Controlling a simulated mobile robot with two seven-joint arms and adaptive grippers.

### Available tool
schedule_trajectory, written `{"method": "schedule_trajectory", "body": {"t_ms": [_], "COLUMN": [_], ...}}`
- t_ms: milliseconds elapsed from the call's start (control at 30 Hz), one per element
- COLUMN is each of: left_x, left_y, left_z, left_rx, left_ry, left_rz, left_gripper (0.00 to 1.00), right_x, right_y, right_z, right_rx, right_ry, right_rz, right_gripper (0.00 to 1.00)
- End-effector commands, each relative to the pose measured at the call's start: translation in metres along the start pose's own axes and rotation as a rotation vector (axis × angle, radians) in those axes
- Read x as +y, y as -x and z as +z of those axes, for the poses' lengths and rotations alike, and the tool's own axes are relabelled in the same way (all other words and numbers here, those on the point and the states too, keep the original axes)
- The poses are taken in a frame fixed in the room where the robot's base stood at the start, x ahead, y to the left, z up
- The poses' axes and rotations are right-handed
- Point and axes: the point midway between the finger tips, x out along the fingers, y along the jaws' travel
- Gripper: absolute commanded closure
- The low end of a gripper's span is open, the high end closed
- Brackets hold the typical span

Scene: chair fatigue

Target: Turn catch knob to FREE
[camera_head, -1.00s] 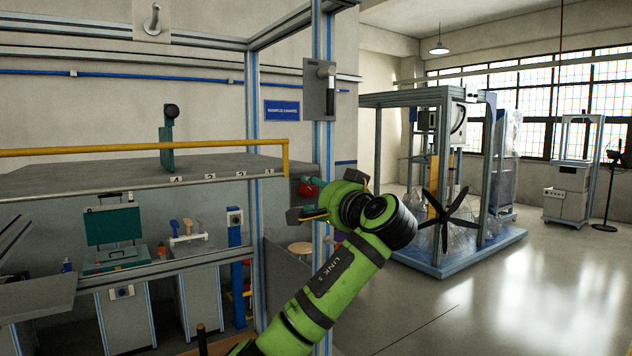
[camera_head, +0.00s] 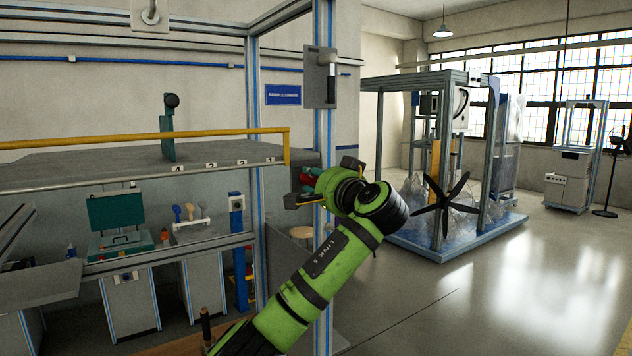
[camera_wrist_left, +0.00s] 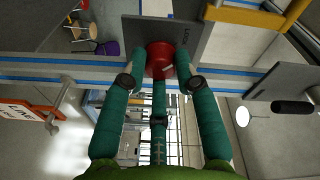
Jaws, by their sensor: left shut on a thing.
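In the left wrist view the red catch knob (camera_wrist_left: 160,58) sits on a dark grey plate (camera_wrist_left: 137,32) fixed by a blue-striped post. In the head view the green left arm reaches up from the bottom, and my gripper (camera_head: 311,188) is at the post below the yellow rail. A bit of the red knob (camera_head: 305,178) shows there; its pointer direction is hidden. My right gripper is out of view.
A blue-striped upright post (camera_head: 324,240) stands close by the gripper. A yellow rail (camera_head: 150,134) edges a grey deck (camera_head: 90,168) at left.

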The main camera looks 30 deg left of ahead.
Motion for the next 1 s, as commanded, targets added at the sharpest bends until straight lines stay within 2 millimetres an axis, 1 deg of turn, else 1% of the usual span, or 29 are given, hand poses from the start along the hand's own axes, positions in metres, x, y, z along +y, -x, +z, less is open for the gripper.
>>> {"method": "schedule_trajectory", "body": {"t_ms": [167, 367, 1000], "left_x": [0.0017, 0.0010, -0.0010], "left_y": [-0.0005, -0.0002, -0.0007], "left_z": [0.0018, 0.0011, -0.0010], "left_rx": [-0.012, -0.022, -0.064], "left_ry": [-0.078, -0.228, -0.831], "left_rz": [0.011, 0.028, 0.092], "left_gripper": [1.00, 1.00, 1.00], "right_x": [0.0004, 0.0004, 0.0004], "right_y": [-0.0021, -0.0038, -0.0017], "right_z": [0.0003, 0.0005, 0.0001], "right_rx": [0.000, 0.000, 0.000], "right_ry": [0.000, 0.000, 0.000], "right_rz": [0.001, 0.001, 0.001], "right_gripper": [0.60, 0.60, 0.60]}}
